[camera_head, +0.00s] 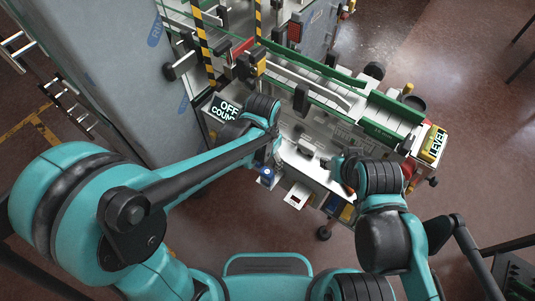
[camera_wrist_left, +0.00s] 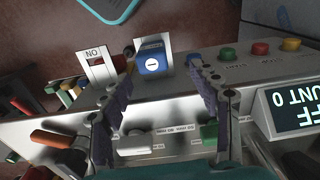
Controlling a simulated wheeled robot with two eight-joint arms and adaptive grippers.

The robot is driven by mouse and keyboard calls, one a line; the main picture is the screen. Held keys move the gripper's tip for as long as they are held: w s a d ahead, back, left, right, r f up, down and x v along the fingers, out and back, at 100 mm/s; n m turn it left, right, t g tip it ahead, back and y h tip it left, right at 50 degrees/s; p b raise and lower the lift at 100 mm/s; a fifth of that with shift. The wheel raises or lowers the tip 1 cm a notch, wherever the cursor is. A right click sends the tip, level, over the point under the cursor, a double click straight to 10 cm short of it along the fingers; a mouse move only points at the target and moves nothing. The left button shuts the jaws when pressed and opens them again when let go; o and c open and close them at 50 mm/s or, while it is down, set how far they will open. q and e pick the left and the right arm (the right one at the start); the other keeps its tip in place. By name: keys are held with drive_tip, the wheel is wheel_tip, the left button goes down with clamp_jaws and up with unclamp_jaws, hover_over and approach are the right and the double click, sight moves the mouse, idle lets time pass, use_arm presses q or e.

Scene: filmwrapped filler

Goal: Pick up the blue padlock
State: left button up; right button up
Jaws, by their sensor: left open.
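The blue padlock (camera_wrist_left: 152,64) has a round white keyhole face and sits at the machine panel's near edge, against a white plate. It also shows in the head view as a small blue block (camera_head: 267,176), just below my left gripper (camera_head: 274,158). In the left wrist view my left gripper (camera_wrist_left: 163,62) is open, with its fingertips spread to either side of the padlock. I cannot tell whether a finger touches it. My right gripper (camera_head: 342,172) is over the machine's front, partly hidden by its own wrist.
A white plate marked NO (camera_wrist_left: 97,66) stands left of the padlock in the wrist view. Green and red buttons (camera_wrist_left: 260,48) and a lit count display (camera_wrist_left: 294,104) are at right. A green knob (camera_wrist_left: 209,132) lies between the fingers' bases. Brown floor is open beyond the edge.

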sight(267, 171)
use_arm(q)
drive_tip(key=shift+w+d+f, duration=0.1)
drive_tip(key=shift+w+d, duration=0.05)
drive_tip(key=shift+d, duration=0.25)
drive_tip(key=shift+d+f, duration=0.1)
drive_tip(key=shift+f, duration=0.25)
drive_tip(key=f+b, duration=0.1)
drive_tip(key=f, duration=0.1)
drive_tip(key=f+b, duration=0.1)
drive_tip(key=f, duration=0.1)
drive_tip(key=s+f, duration=0.1)
drive_tip(key=f, duration=0.1)
drive_tip(key=shift+s+f+b, duration=0.1)
drive_tip(key=shift+f+b, duration=0.2)
drive_tip(key=shift+b, duration=0.1)
drive_tip(key=shift+f, duration=0.3)
clamp_jaws()
drive_tip(key=shift+r, duration=0.15)
